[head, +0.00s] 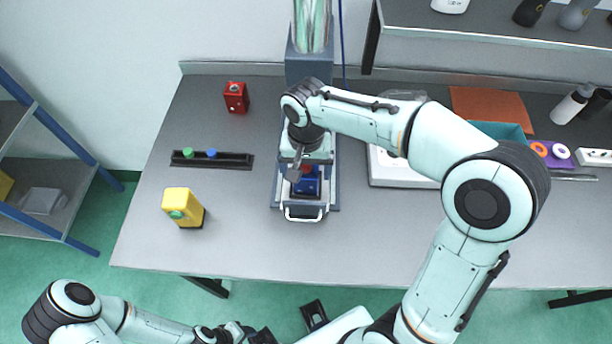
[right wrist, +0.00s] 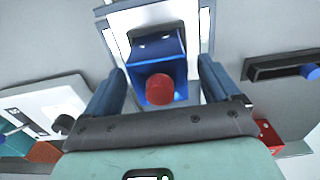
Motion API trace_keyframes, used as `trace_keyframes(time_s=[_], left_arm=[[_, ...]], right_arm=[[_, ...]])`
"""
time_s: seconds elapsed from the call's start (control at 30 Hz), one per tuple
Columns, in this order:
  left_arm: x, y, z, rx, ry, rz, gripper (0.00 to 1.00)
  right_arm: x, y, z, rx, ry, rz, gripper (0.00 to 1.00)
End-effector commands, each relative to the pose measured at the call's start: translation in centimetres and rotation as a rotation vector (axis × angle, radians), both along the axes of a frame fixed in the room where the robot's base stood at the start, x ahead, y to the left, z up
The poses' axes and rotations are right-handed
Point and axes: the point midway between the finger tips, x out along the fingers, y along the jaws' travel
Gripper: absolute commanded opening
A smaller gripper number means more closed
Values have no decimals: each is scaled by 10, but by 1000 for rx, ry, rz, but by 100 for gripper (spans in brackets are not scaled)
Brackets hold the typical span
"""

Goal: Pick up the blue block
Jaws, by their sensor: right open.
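The blue block (head: 307,186) sits in a metal fixture (head: 301,212) with a white handle, near the middle of the table. In the right wrist view the blue block (right wrist: 158,48) is a box with a red round piece (right wrist: 160,90) on its near side. My right gripper (head: 297,168) is above the fixture. In the wrist view its two fingers (right wrist: 162,88) are apart, either side of the red piece, with nothing held. Contact cannot be told. My left gripper (head: 260,336) is low at the bottom edge, off the table; its fingers are unclear.
A yellow block (head: 182,205) with a green button and a dark rail (head: 212,160) with green and blue knobs lie to the left. A red block (head: 236,97) is behind. A white machine (head: 395,167) and a teal bin (head: 502,130) are right.

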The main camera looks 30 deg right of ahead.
Motion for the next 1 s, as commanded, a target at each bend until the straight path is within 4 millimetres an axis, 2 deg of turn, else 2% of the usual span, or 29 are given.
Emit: trace_keyframes(time_s=[0.1,0.2,0.43,0.47,0.6,0.67,0.9,1.0], left_arm=[[-1,0,-2,0,1,0,48],[-1,0,-3,0,1,0,48],[-1,0,-3,0,1,0,48],[-1,0,-3,0,1,0,48],[-1,0,-3,0,1,0,48],[-1,0,-3,0,1,0,48],[-1,0,-3,0,1,0,48],[-1,0,-1,0,0,0,48]], right_arm=[[0,-1,-19,0,4,0,89],[0,-1,-26,0,2,0,89],[0,0,-27,0,0,0,89],[0,0,-27,0,0,0,86],[0,0,-27,0,0,0,41],[0,0,-27,0,0,0,23],[1,0,-25,0,-1,0,24],[1,0,-17,1,-4,0,24]])
